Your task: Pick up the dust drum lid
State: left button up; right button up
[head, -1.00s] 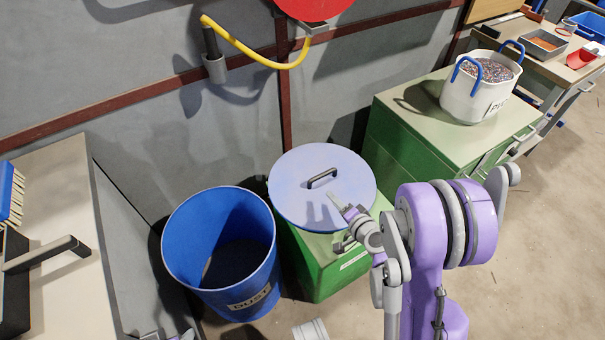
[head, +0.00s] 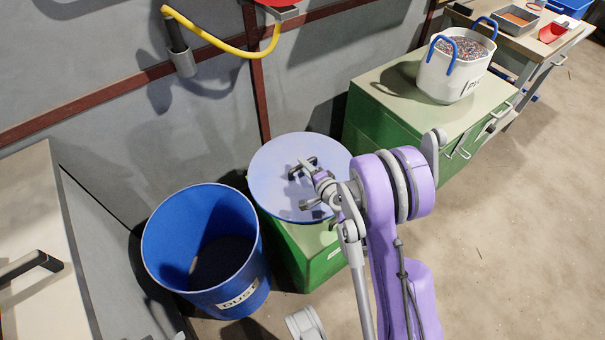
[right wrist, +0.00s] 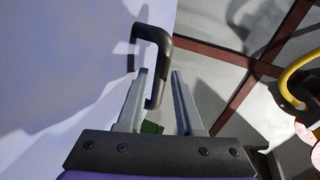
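The dust drum lid (head: 275,190) is a pale blue disc lying flat on a green cabinet, beside the open blue drum (head: 165,245) labelled DUST. Its dark bar handle (head: 302,163) stands up near the middle of the lid, partly covered by my gripper in the head view. My right gripper (head: 300,188) is over the lid, close to the handle. In the right wrist view the two fingers (right wrist: 158,95) are apart, and one end of the handle (right wrist: 160,62) shows in the gap ahead of them. I cannot tell whether they touch it. My left gripper is not clearly visible.
The green cabinet (head: 318,255) supports the lid. A larger green cabinet (head: 385,125) behind right carries a white tub (head: 440,80) of granules with blue handles. A yellow hose (head: 225,45) hangs on the wall. A bench (head: 30,205) stands left; open floor lies right.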

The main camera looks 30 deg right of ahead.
jog(key=shift+x, duration=0.8)
grip_shut()
dwell(0.8)
